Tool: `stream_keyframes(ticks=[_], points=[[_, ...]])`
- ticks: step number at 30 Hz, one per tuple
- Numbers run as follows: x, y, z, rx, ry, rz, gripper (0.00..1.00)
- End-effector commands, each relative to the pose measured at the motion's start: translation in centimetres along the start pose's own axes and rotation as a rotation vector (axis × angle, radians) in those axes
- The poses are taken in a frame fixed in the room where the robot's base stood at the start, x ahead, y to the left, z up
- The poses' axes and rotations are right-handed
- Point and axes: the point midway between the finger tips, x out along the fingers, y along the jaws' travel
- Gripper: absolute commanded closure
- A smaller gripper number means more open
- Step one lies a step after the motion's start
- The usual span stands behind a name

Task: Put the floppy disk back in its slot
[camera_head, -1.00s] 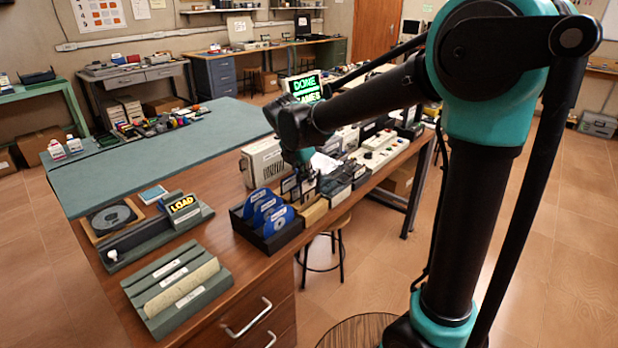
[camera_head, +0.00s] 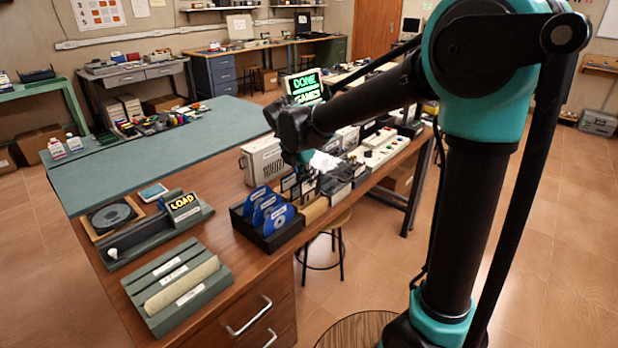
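My gripper (camera_head: 304,168) points down at the row of small holders on the wooden bench, right of the blue discs. Its fingers are small and dark against dark items, so I cannot tell whether they are open or shut. Dark, floppy-like pieces with pale labels (camera_head: 289,183) stand upright in a holder just below and left of it. I cannot tell which one is the task's floppy disk, whether my gripper touches it, or which slot is its own. My arm and the crowded holders hide part of this spot.
A black rack (camera_head: 268,236) with several blue discs stands at left of my gripper. A tan block (camera_head: 313,211) sits beside it. A beige box (camera_head: 262,160) is behind. A green grooved holder (camera_head: 178,289) lies at the front left. A monitor (camera_head: 305,88) reads "DONE" and "GAMES".

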Motion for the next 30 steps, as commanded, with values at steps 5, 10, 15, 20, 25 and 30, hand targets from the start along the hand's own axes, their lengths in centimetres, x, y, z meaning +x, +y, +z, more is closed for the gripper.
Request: stream_keyframes(ticks=[5, 10, 15, 20, 25, 30], points=[[0.0, 0.0, 0.0, 0.0, 0.0, 0.0, 1.0], [0.0, 0.0, 0.0, 0.0, 0.0, 0.0, 1.0], [0.1, 0.0, -0.1, 0.0, 0.0, 0.0, 1.0], [0.7, 0.0, -0.3, 0.0, 0.0, 0.0, 1.0], [1.4, 0.0, -0.6, 0.0, 0.0, 0.0, 1.0], [2.0, 0.1, -0.8, 0.0, 0.0, 0.0, 1.0]])
